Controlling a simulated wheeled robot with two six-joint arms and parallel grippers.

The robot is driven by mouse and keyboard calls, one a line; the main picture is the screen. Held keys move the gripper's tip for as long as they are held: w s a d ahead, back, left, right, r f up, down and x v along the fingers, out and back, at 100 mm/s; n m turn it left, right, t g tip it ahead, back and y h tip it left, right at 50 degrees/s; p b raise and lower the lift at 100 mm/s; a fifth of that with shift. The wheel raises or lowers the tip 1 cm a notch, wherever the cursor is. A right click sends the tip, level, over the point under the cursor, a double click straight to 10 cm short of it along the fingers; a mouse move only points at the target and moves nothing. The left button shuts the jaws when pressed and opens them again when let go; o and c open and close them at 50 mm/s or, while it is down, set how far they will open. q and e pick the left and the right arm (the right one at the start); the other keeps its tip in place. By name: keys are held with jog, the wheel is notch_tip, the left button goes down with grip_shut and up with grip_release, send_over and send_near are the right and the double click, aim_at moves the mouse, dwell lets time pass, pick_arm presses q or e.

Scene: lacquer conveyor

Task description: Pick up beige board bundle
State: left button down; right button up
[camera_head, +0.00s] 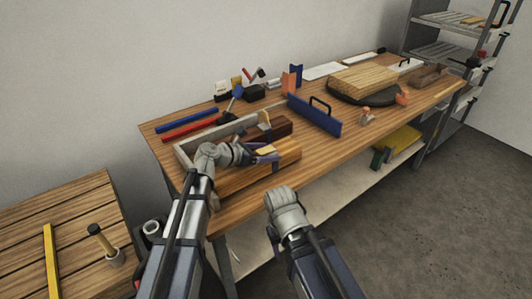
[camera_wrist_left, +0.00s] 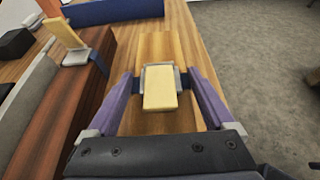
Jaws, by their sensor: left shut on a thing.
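The beige board bundle (camera_head: 270,178) is a long, light wood block at the workbench's front edge. In the left wrist view, its pale wood (camera_wrist_left: 160,45) runs away from me, with a yellowish tab and grey clip (camera_wrist_left: 160,88) on top. My left gripper (camera_head: 264,155) is over it in the head view. In the left wrist view, its purple fingers (camera_wrist_left: 161,92) are on both sides of the clip, shut on the bundle. The fingertip contacts are partly hidden. My right arm ends low in front of the bench; its jaws do not show.
A darker brown bundle (camera_wrist_left: 72,85) with a similar tab lies close on the left, beside a grey tray wall (camera_head: 215,132). A blue handled panel (camera_head: 314,115) stands beyond. A wood stack (camera_head: 364,78) sits on a dark round base. Floor at right is clear.

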notch_tip(320, 180, up, 12)
jog(key=p, duration=1.1)
jog(key=shift+r+p, duration=0.25)
jog(key=shift+p, duration=0.1)
